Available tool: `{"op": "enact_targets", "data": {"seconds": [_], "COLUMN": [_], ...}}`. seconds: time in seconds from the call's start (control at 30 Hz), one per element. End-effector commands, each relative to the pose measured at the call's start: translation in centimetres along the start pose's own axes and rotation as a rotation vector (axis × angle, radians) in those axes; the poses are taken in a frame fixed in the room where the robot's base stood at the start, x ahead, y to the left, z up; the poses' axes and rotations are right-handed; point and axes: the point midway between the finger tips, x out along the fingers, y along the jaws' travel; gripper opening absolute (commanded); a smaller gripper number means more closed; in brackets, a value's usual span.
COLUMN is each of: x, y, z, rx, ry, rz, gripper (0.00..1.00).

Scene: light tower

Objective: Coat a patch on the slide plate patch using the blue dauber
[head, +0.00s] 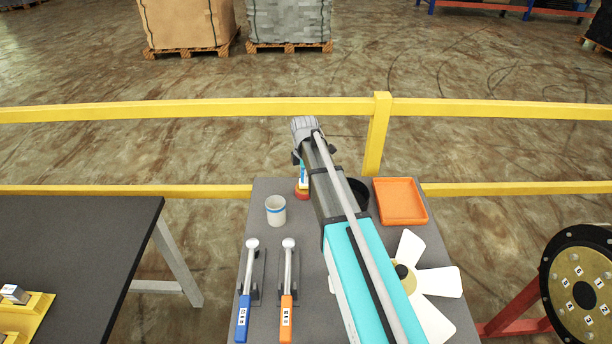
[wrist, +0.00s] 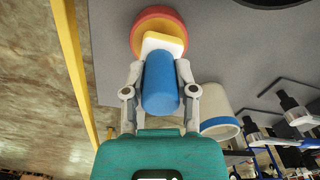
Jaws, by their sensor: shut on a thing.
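The blue dauber (wrist: 160,88) has a blue handle and a pale yellow and white head. My gripper (wrist: 160,72) is shut on its handle, one finger on each side. The dauber (head: 303,172) also shows in the head view, upright below the end of my arm. Its head is over or in a round red pot (wrist: 143,20) on the grey table; I cannot tell whether it touches the pot's contents. The pot (head: 302,196) stands near the table's far edge. I cannot identify the slide plate patch; a yellow fixture with a metal block (head: 15,293) sits on the left table.
A white cup with a blue band (head: 276,211) stands near the pot. Blue-handled (head: 242,320) and orange-handled (head: 287,318) tools lie nearer. An orange tray (head: 400,202) and white fan (head: 436,283) are at right. A yellow rail (head: 230,109) runs behind. The left dark table (head: 75,235) is largely clear.

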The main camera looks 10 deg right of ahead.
Motion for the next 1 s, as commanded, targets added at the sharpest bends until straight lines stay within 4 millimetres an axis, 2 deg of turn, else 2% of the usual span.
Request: {"op": "enact_targets", "data": {"seconds": [0.1,1.0], "x": [-1.0,-5.8], "y": [0.0,0.0], "z": [0.0,0.0], "rx": [0.000,0.000], "ry": [0.000,0.000], "rz": [0.001,0.001], "gripper": [0.00,0.00]}}
